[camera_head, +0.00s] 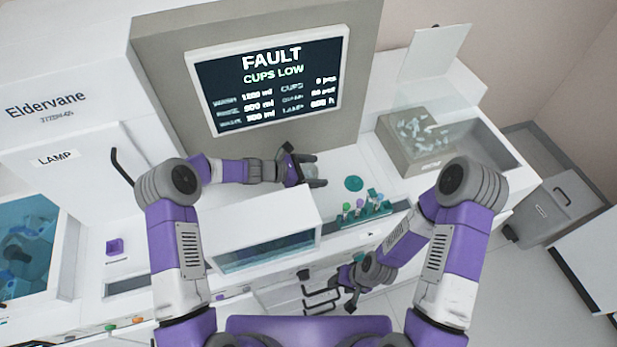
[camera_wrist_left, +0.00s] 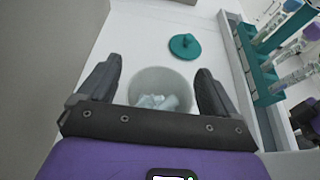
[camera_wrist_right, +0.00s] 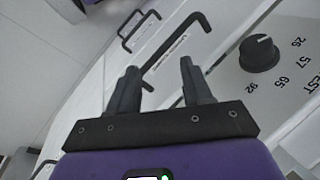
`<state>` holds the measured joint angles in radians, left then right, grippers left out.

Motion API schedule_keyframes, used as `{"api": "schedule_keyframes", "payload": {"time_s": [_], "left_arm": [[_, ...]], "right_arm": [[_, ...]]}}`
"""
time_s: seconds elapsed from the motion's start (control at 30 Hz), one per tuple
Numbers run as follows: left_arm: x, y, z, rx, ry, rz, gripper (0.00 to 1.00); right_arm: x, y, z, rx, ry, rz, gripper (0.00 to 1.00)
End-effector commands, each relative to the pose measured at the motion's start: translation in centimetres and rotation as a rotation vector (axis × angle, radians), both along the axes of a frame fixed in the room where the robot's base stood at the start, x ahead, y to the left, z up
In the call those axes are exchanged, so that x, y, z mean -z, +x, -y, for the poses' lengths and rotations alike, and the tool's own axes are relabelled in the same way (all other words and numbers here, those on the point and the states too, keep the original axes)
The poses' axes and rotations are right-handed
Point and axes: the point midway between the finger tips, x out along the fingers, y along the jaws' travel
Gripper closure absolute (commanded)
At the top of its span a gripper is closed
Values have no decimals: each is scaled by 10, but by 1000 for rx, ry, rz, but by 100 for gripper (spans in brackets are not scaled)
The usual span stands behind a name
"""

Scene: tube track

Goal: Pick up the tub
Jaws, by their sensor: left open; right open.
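The tub (camera_wrist_left: 160,79) is a round whitish translucent container with several small pale pieces inside. In the left wrist view it stands on the white worktop between the two fingers of my left gripper (camera_wrist_left: 155,88). The fingers are open on either side of it; I cannot tell whether they touch it. In the head view the tub (camera_head: 316,174) shows at the tip of my left gripper (camera_head: 307,170), below the screen. A teal lid (camera_wrist_left: 185,46) lies on the worktop just beyond the tub. My right gripper (camera_wrist_right: 160,85) is open and empty, low in front of the machine.
A teal rack (camera_head: 372,212) with several capped tubes stands right of the tub. A screen (camera_head: 268,80) reading "FAULT CUPS LOW" is behind. A clear-walled bin (camera_head: 415,140) of pale pieces is at the right. A dark knob (camera_wrist_right: 259,53) and bar handles (camera_wrist_right: 176,48) are near my right gripper.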

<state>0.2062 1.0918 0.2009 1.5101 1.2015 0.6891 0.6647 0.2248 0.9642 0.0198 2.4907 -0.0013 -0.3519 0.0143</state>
Motion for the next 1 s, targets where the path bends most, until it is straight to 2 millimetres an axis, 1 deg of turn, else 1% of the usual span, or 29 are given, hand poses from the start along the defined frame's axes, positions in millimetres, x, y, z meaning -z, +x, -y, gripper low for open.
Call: {"api": "schedule_keyframes", "payload": {"time_s": [0.03, 0.37, 0.57, 0.67, 0.77, 1.0], "left_arm": [[0, 0, 0, 0, 0, 0, 13], [0, 0, 0, 0, 0, 0, 63], [-1, 0, 0, 1, -1, 0, 64], [-6, 0, 0, 1, 0, 2, 64], [-21, 0, 0, 1, -1, 4, 64], [-70, 0, 0, 2, 0, 4, 64]], "right_arm": [[0, 0, 0, 0, 0, 0, 50], [0, 0, 0, 0, 0, 0, 50], [0, 0, 0, 0, 0, 0, 50], [0, 0, 0, 0, 0, 0, 50], [-1, 0, 0, 0, 0, 0, 50], [-3, 0, 0, 0, 0, 0, 50]]}}
